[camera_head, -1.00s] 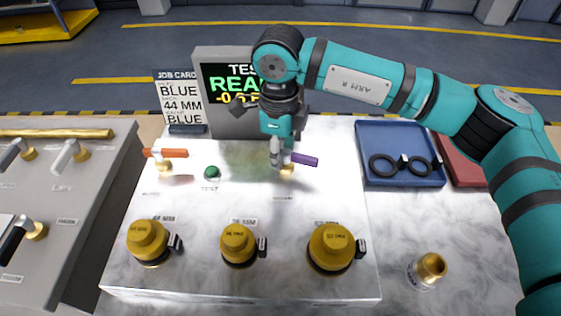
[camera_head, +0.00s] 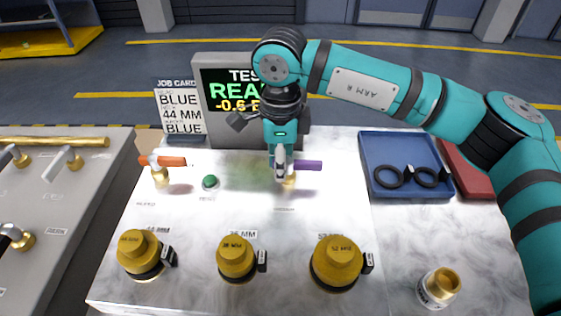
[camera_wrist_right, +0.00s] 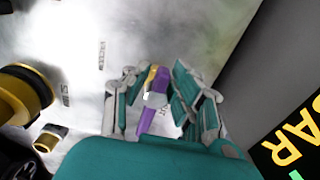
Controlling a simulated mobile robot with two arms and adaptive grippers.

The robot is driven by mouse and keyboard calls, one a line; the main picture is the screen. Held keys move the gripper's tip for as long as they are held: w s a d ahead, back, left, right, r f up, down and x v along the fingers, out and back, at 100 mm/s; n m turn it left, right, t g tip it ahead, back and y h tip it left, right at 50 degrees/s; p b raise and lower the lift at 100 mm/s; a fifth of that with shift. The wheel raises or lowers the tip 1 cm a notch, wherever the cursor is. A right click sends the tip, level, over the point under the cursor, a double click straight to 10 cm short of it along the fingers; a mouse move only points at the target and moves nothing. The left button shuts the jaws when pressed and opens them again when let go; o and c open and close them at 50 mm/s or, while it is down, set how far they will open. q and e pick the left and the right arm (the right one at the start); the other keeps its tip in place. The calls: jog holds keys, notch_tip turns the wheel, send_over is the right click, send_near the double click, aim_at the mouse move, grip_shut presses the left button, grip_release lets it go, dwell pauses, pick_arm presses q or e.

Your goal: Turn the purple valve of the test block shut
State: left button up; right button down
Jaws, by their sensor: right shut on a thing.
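The purple valve (camera_head: 307,166) stands on the white top of the test block (camera_head: 240,205), on a brass stem. Its handle lies roughly level across the picture and points right. My right gripper (camera_head: 281,172) comes down from above and is shut on the handle near the stem, hiding part of it. In the right wrist view the purple handle (camera_wrist_right: 155,100) lies between the two fingers. My left gripper is not in view.
Several brass caps (camera_head: 235,257) line the front. A blue tray (camera_head: 405,150) with black rings is at right. A display (camera_head: 235,90) stands close behind my right gripper.

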jog(key=c, duration=1.1)
grip_release()
jog(key=shift+c, duration=0.2)
jog(key=shift+r, duration=0.15)
notch_tip(320, 180, up, 12)
